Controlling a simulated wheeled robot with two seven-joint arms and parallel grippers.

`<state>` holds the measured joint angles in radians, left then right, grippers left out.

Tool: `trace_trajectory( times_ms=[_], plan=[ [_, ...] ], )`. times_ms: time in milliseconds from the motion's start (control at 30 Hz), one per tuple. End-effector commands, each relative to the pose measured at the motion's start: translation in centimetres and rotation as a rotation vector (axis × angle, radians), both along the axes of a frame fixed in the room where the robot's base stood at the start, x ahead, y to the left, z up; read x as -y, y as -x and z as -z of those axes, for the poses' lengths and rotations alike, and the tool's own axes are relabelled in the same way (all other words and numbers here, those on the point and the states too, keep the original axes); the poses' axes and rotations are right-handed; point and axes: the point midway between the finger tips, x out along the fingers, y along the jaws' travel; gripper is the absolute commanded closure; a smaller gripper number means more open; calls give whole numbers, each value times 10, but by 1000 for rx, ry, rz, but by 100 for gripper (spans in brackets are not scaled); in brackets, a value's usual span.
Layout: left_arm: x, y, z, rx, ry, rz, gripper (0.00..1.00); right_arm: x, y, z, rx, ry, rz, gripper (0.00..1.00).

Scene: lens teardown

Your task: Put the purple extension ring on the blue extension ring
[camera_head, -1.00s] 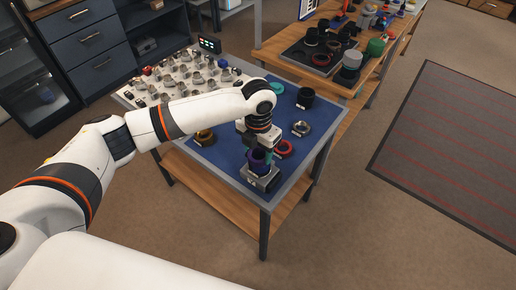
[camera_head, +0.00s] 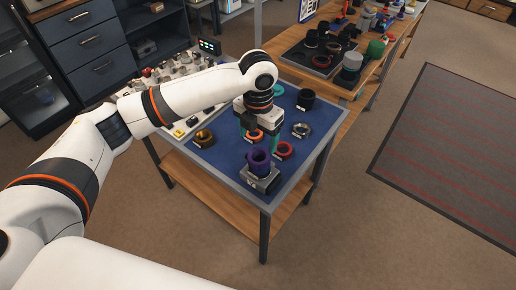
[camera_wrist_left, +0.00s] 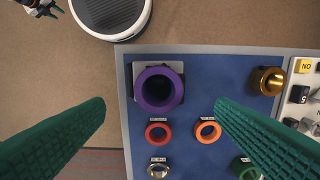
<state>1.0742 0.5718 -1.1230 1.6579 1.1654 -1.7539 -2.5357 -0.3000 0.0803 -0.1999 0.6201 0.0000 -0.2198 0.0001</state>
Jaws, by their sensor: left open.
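The purple extension ring (camera_head: 259,155) sits upright on a small grey stand (camera_head: 262,185) near the front corner of the blue mat. In the left wrist view the purple ring (camera_wrist_left: 159,89) shows from above, over the square stand. A dark band shows under it in the head view; I cannot tell whether this is the blue extension ring. My left gripper (camera_head: 259,142) is open and empty, above and behind the purple ring. Its green fingers are wide apart in the left wrist view. My right gripper (camera_wrist_left: 43,9) shows small at the top left corner there; its jaw state is unclear.
On the blue mat are a red ring (camera_head: 284,149), an orange ring (camera_wrist_left: 208,131), a silver ring (camera_head: 301,130), a gold ring (camera_head: 204,138) and a black cylinder (camera_head: 306,98). A tray of small parts lies on the left. A second bench stands behind.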

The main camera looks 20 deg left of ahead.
Motion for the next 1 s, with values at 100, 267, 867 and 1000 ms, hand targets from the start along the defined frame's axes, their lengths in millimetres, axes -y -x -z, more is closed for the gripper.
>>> trace_trajectory(
  times_ms=[100, 267, 867, 1000],
  plan=[
    [0, -1, -24, 4, 0, 1, 21, 0, 0, 5, 1, 0, 0, 64],
    [0, 0, -46, 1, -1, 1, 21, 0, 0, 8, 1, 0, -1, 64],
    [0, 0, -56, -1, 0, 1, 21, 0, -1, 8, 1, 0, -1, 64],
    [6, 5, -47, -3, 11, -29, 21, 0, 0, 8, 0, 0, 0, 64]
  ],
)
